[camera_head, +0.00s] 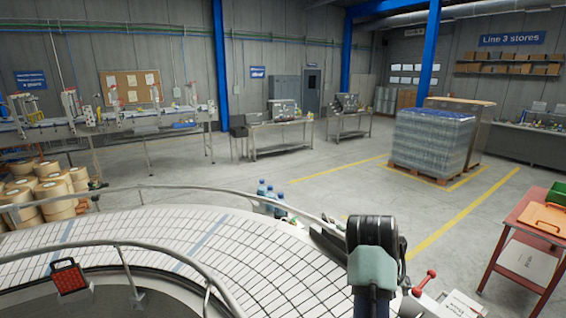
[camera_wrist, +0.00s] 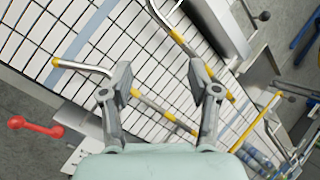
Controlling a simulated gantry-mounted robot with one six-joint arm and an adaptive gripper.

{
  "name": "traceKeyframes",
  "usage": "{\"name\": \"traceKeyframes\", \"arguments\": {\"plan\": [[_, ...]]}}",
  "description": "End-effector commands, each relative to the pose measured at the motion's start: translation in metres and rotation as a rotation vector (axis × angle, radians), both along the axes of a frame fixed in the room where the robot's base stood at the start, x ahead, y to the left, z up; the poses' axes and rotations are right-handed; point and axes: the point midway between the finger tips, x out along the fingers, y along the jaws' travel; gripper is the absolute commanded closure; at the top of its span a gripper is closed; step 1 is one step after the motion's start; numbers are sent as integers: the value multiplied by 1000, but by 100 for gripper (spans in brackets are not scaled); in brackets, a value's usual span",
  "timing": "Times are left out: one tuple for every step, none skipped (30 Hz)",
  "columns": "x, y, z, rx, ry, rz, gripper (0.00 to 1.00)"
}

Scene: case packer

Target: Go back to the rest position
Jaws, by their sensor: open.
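My gripper (camera_wrist: 162,88) shows in the wrist view with its two grey fingers spread wide apart. It is open and nothing is between the fingers. It hangs above the edge of the white slatted conveyor (camera_wrist: 95,25), with a yellow-banded guide rail (camera_wrist: 150,104) passing behind the fingers. In the head view, my arm stands at the lower right, beside the curved conveyor (camera_head: 150,240); the fingertips cannot be made out there.
A red-handled lever (camera_head: 425,283) is close to my arm and also shows in the wrist view (camera_wrist: 35,127). Blue bottles (camera_head: 270,195) stand behind the conveyor rail. A red table (camera_head: 515,222) is at right, a wrapped pallet load (camera_head: 432,140) farther back. Open floor lies between.

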Motion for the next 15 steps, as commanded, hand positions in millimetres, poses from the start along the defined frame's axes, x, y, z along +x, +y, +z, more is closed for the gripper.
{"name": "traceKeyframes", "arguments": {"plan": [[0, 6, -9, -22, 12, 80, 39], [0, 10, -13, -38, 20, 131, 39], [0, 16, -17, -59, 29, 198, 39], [0, 20, -20, -76, 35, 249, 39], [0, 24, -24, -94, 41, 301, 39], [-1, 29, -28, -120, 51, 371, 39], [-2, 33, -31, -141, 57, 423, 39], [-3, 38, -35, -161, 64, 477, 39], [-4, 44, -40, -193, 75, 553, 39], [-6, 49, -43, -220, 81, 612, 39], [-8, 54, -47, -249, 89, 673, 39], [-11, 62, -52, -290, 100, 760, 39], [-14, 68, -56, -325, 109, 830, 39], [-17, 74, -60, -366, 118, 902, 39], [-23, 83, -65, -426, 133, 1007, 39]]}}
